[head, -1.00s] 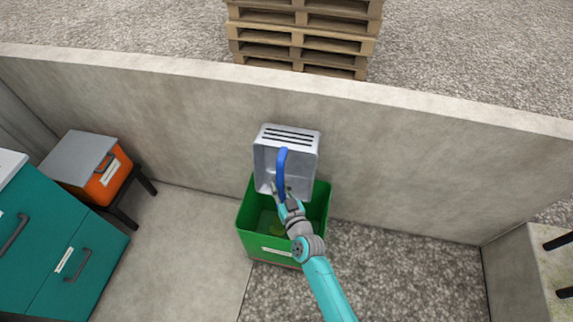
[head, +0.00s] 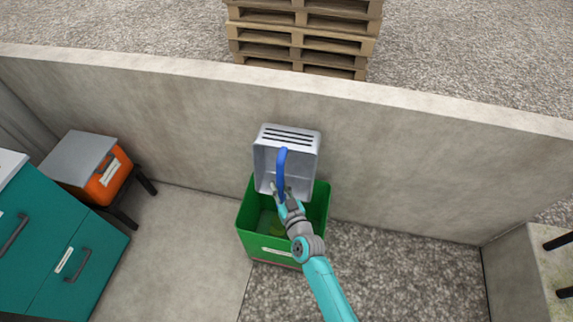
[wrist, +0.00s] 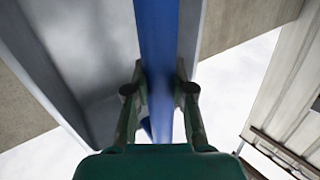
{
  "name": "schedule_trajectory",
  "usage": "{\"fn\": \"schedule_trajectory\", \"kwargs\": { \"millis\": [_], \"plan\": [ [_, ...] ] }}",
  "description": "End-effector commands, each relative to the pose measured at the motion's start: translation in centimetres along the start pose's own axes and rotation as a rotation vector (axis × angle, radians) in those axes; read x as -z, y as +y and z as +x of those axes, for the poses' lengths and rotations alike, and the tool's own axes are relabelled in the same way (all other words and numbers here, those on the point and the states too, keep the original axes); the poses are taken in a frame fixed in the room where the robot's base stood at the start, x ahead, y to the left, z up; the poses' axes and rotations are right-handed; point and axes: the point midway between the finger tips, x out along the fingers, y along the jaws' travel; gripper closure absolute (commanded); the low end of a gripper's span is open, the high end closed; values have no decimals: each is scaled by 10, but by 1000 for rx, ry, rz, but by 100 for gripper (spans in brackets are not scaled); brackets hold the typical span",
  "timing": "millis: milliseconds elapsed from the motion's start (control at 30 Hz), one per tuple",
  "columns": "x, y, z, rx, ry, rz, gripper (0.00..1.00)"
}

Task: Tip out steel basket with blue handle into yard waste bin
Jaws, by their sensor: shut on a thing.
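The steel basket (head: 287,148) is tipped on its side above the green bin, its open side facing me and its slotted face up. Its inside looks empty. Its blue handle (head: 282,168) stands across the opening. My gripper (head: 279,192) is shut on the lower part of the handle. In the wrist view my gripper's fingers (wrist: 160,95) lie on both sides of the blue handle (wrist: 158,40), with the basket's grey wall (wrist: 100,75) behind. The green yard waste bin (head: 256,240) stands below, with some yellow-green stuff (head: 278,231) inside, partly hidden by my arm.
A concrete wall (head: 420,160) runs close behind the bin and basket. Teal drawers (head: 60,245) and an orange box with a grey lid (head: 108,180) stand at the left. A pale bench (head: 553,260) is at the right. Gravel floor right of the bin is clear.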

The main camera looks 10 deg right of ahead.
Motion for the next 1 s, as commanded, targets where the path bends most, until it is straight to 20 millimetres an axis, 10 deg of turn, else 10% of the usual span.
{"fn": "schedule_trajectory", "kwargs": {
  "millis": [733,1000],
  "plan": [
    [0,3,-1,-6,1,0,100],
    [-28,55,-34,-113,-3,5,100]
  ]
}}
